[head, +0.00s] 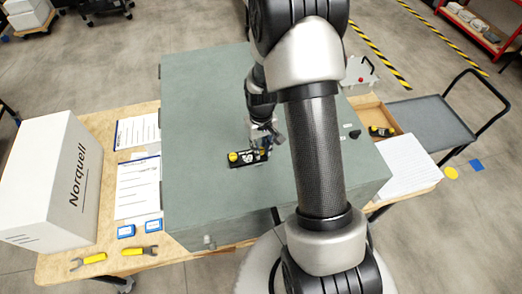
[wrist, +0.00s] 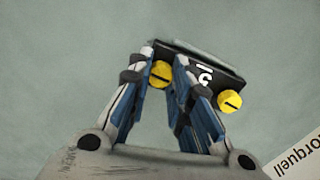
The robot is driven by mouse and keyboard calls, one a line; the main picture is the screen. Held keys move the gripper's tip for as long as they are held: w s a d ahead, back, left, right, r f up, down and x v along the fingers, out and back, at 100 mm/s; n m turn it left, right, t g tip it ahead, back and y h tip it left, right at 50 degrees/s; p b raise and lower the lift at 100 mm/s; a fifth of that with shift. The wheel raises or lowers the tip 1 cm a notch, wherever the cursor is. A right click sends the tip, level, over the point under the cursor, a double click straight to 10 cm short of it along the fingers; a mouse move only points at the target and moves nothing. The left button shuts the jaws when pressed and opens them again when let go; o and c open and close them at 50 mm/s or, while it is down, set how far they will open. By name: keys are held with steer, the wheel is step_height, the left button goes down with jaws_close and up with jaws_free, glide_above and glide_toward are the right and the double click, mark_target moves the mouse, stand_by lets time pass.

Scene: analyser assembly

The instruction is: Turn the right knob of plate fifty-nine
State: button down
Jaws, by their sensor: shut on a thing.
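A black plate (head: 247,158) with yellow knobs lies on top of the large grey-green housing (head: 205,110). The plate also shows in the wrist view (wrist: 212,68), where its white marking is only partly visible, so I cannot read the full number. My gripper (head: 264,147) reaches down to the plate's right end in the head view. In the wrist view my gripper (wrist: 163,62) has its blue-and-white fingers closed on both sides of one yellow knob, the right knob (wrist: 160,75). The other knob, the left one (head: 233,157), is free; it also shows in the wrist view (wrist: 230,101).
A white Norquell box (head: 45,180) stands at the left of the wooden bench. Papers, blue packs and yellow-handled tools (head: 140,251) lie nearby. A wooden tray (head: 372,113) at the right holds another black plate (head: 382,131). The housing top around the plate is mostly clear.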

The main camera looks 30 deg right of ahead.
steer(key=shift+m, duration=0.4)
steer(key=c, duration=1.4)
jaws_free()
steer(key=shift+r, duration=0.1)
step_height(320, 180, up, 12)
steer(key=shift+f, duration=0.1)
